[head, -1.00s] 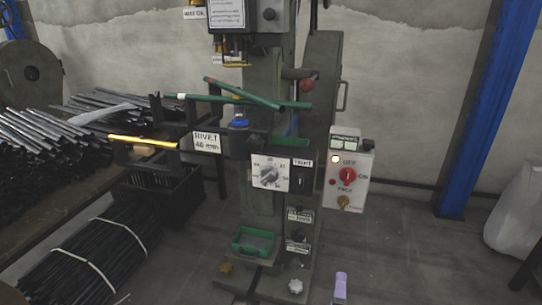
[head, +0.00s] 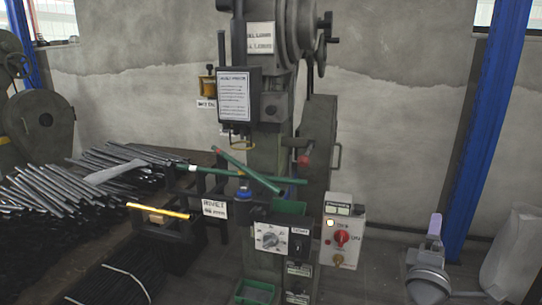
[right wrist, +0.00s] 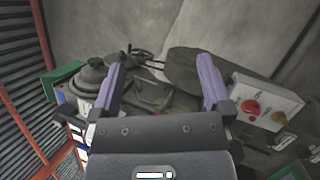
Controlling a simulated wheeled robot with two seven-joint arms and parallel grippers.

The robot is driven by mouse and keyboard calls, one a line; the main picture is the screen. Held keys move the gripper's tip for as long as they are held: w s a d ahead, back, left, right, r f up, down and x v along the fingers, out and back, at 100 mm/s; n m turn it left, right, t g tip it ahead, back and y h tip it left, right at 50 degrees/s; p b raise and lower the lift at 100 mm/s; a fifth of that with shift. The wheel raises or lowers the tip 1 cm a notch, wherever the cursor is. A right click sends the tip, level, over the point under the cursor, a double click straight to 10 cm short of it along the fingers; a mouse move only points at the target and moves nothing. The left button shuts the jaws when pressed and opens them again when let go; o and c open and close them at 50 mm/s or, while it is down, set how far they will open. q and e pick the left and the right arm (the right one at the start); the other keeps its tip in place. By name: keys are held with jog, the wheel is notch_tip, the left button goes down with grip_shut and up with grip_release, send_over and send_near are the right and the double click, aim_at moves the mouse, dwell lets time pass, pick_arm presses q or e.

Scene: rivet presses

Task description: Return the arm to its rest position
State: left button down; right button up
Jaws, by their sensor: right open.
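My right gripper (head: 434,226) is at the lower right of the head view, to the right of the rivet press (head: 264,160) and apart from it. One purple finger points up above the grey wrist. In the right wrist view, the right gripper (right wrist: 160,82) shows two purple fingers spread wide with nothing held between them. Behind them are parts of the press and the control box (right wrist: 265,101). My left gripper is not in either view.
The control box with a red knob (head: 342,237) is on the press's right side. Bundles of dark rods (head: 50,190) lie at the left. A blue column (head: 487,130) and a pale sack (head: 510,255) stand at the right. Bare floor shows between press and column.

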jog(key=d+r+m+h+p, duration=0.1)
jog(key=d+r, duration=0.3)
jog(key=r, duration=0.2)
jog(key=w+a+f+m+y, duration=0.4)
jog(key=a+f+m+y, duration=0.45)
jog(key=y, duration=0.25)
jog(key=s+a+f+m+g+y, duration=0.1)
jog(key=s+f+g, duration=0.45)
jog(key=f, duration=0.85)
jog(key=s+a+f+m+g, duration=0.1)
jog(key=s+f+g, duration=0.1)
jog(key=s+f, duration=0.85)
jog(key=s+a+f+g, duration=0.2)
jog(key=s+f+g, duration=0.4)
jog(key=s+f, duration=1.25)
jog(key=s+a+f+g, duration=0.1)
jog(key=s+g, duration=0.4)
jog(key=s, duration=1.8)
jog(key=shift+a+f+b, duration=0.15)
jog(key=shift+b, duration=0.25)
